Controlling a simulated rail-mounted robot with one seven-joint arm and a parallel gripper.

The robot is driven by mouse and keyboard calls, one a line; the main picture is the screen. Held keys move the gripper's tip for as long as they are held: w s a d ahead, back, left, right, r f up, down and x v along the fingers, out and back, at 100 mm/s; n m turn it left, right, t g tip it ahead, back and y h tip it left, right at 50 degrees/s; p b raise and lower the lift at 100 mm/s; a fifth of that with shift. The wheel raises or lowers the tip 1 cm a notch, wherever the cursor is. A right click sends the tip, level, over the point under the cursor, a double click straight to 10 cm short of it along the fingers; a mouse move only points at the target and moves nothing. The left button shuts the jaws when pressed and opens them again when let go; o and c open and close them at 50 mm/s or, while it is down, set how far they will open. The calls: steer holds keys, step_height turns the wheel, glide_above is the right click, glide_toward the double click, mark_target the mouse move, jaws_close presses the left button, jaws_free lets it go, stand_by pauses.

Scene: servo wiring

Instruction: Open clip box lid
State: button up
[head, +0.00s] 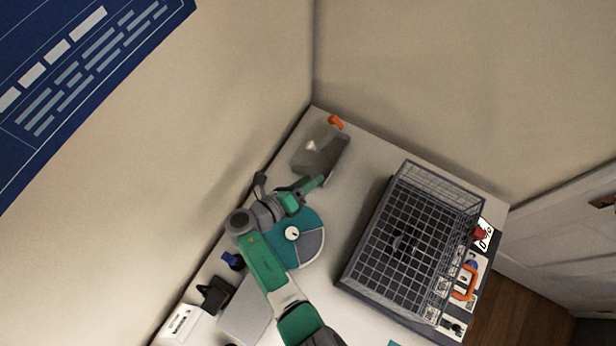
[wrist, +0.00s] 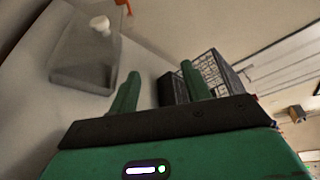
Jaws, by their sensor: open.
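A grey, see-through box (head: 318,152), which looks like the clip box, stands near the back corner of the table. It also shows at the upper left of the wrist view (wrist: 82,75). A small white piece (wrist: 100,24) shows at it, and an orange part (head: 336,121) is at its far end. I cannot tell the lid's exact state. My gripper (head: 322,181) is just in front of the box in the head view. In the wrist view my two green fingers (wrist: 160,70) are apart and empty, to the right of the box.
A wire basket (head: 408,235) stands on the right of the table (head: 350,205). A round teal and grey disc (head: 312,243) lies under my arm. Black and white items (head: 214,295) line the left edge. Walls meet behind the box.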

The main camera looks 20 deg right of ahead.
steer(key=shift+s, duration=0.3)
